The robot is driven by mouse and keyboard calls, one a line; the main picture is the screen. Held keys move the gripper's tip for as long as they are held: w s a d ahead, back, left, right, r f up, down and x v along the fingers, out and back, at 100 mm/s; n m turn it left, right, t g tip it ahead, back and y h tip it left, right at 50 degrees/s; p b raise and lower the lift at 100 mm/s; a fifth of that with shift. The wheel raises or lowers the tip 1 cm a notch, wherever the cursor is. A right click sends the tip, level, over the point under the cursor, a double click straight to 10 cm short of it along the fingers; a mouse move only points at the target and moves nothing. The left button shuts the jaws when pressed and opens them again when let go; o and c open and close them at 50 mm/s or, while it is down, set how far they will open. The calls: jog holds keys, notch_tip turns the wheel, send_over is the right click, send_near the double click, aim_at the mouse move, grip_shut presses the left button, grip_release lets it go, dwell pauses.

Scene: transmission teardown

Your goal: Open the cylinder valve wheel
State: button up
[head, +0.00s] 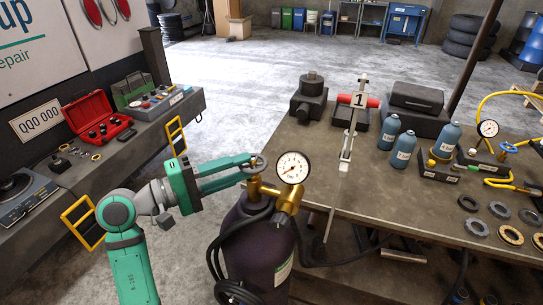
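A dark purple gas cylinder (257,250) stands upright at the workbench's left edge. A brass valve (288,198) and a round white pressure gauge (292,168) sit on its top. The small grey valve wheel (258,163) is on the left side of the valve, facing my arm. My teal gripper (250,168) reaches in from the left, its two fingers apart along their length and their tips at the wheel. The tips overlap the wheel in this view, so I cannot tell whether they press on it.
A black hose (240,232) hangs looped on the cylinder. The workbench (345,215) on the right holds blue bottles (404,149), rings and a stand marked 1 (358,100). A left bench (75,170) holds an open red case (95,118). Floor between is clear.

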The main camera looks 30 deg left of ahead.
jog(key=x, duration=0.7)
jog(key=shift+w+d, duration=0.2)
jog(key=shift+w, duration=0.05)
jog(key=shift+c, duration=0.5)
grip_shut()
